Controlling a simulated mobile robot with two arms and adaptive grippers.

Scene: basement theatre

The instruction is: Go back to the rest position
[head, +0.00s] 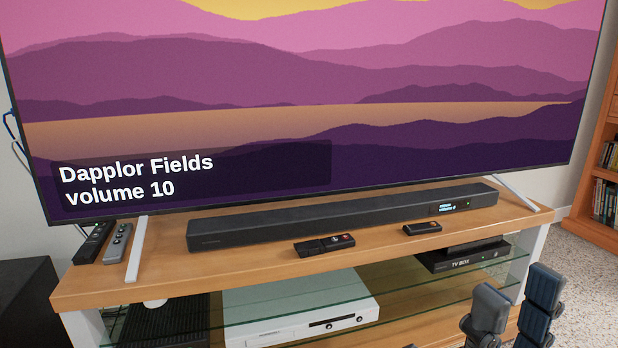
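My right gripper (516,290) is at the bottom right, in front of the TV stand's right end. Its two dark fingers point up and stand apart, with nothing seen between them. My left gripper is not in view. The wooden TV stand (285,264) has a large TV (330,100) on it, showing "Dapplor Fields volume 10". A long black soundbar (320,217) with a small lit display lies in front of the TV.
A black remote (324,245) and a smaller one (422,228) lie near the stand's front edge. Two remotes, black (93,243) and grey (117,243), lie at the left end. A TV box (462,258) and white console (300,305) are on lower shelves. A bookshelf (597,200) stands right.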

